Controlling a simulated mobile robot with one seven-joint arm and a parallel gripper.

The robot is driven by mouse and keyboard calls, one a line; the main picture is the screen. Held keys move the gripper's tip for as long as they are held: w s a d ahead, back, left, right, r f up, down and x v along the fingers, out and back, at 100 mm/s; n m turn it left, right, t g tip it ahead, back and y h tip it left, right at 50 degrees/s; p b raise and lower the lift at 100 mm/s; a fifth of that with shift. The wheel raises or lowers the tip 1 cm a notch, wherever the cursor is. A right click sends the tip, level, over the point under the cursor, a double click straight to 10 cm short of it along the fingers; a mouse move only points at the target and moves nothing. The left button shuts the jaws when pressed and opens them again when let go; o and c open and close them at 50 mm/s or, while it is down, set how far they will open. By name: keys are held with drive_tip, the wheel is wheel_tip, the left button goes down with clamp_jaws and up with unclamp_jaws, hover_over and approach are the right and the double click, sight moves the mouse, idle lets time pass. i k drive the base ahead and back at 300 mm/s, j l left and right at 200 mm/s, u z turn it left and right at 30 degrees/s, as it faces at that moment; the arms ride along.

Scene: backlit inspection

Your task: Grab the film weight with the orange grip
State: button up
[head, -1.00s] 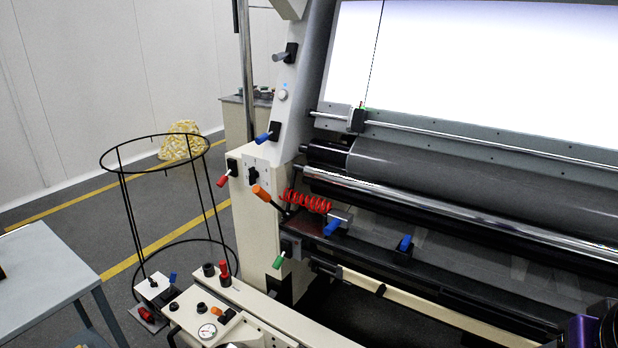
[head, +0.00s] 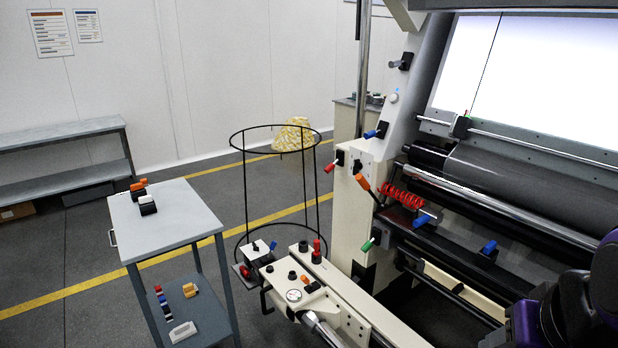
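A small block with an orange grip (head: 138,187) sits on the top of the grey cart (head: 190,226) at the left, and looks like the film weight. A similar block with a white top and black base (head: 147,204) stands just in front of it. A small red part shows close behind the orange grip. A yellow-orange item (head: 190,290) lies on the cart's lower shelf; I cannot tell what it is. My gripper's fingers are not in view; only dark and purple parts of my arm show at the lower right, far from the cart.
The inspection machine (head: 350,235) with its lit panel (head: 540,75) fills the right side. A black wire hoop stand (head: 246,190) stands between cart and machine. A grey bench (head: 70,131) is along the back wall. Open floor (head: 60,240) lies left of the cart.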

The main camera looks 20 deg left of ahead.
sight(137, 191)
drive_tip(key=i+u, duration=0.1)
drive_tip(key=u, duration=0.85)
drive_tip(key=i+u, duration=0.15)
drive_tip(key=u, duration=0.35)
drive_tip(key=l+u, duration=0.15)
drive_tip(key=u, duration=0.3)
drive_tip(key=i+j+u, duration=0.15)
drive_tip(key=j, duration=0.25)
drive_tip(key=i+j+u, duration=0.5)
drive_tip(key=j+u, duration=0.15)
drive_tip(key=i+j+u, duration=0.2)
drive_tip(key=i, duration=0.3)
drive_tip(key=i+j+u, duration=0.15)
drive_tip(key=i, duration=0.35)
drive_tip(key=i+z, duration=0.3)
drive_tip(key=i, duration=0.2)
drive_tip(key=i+z, duration=0.35)
drive_tip(key=i, duration=0.15)
drive_tip(key=i+z, duration=1.05)
drive_tip(key=z, duration=0.15)
drive_tip(key=i+j+z, duration=0.15)
drive_tip(key=z, duration=0.2)
drive_tip(key=i+j+z, duration=0.2)
drive_tip(key=z, duration=0.15)
